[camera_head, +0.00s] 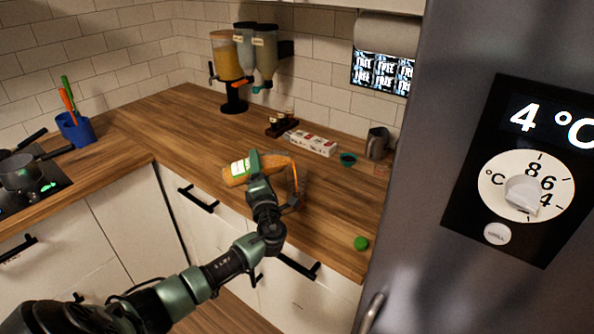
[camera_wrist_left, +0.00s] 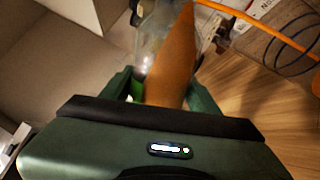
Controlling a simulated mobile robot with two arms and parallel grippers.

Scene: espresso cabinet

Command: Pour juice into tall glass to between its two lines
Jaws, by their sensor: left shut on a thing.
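My left gripper (camera_head: 259,168) is shut on the juice bottle (camera_head: 234,176), which has orange juice and a white and green label. The bottle is tilted far over, nearly flat, above the wooden counter in the head view. In the left wrist view the orange juice (camera_wrist_left: 173,62) shows between the fingers of my left gripper (camera_wrist_left: 160,95), with clear bottle wall beside it. I cannot tell whether juice is flowing. My right gripper is not in view.
A green cap (camera_head: 361,243) lies near the counter's front edge. The fridge (camera_head: 440,170) blocks the right.

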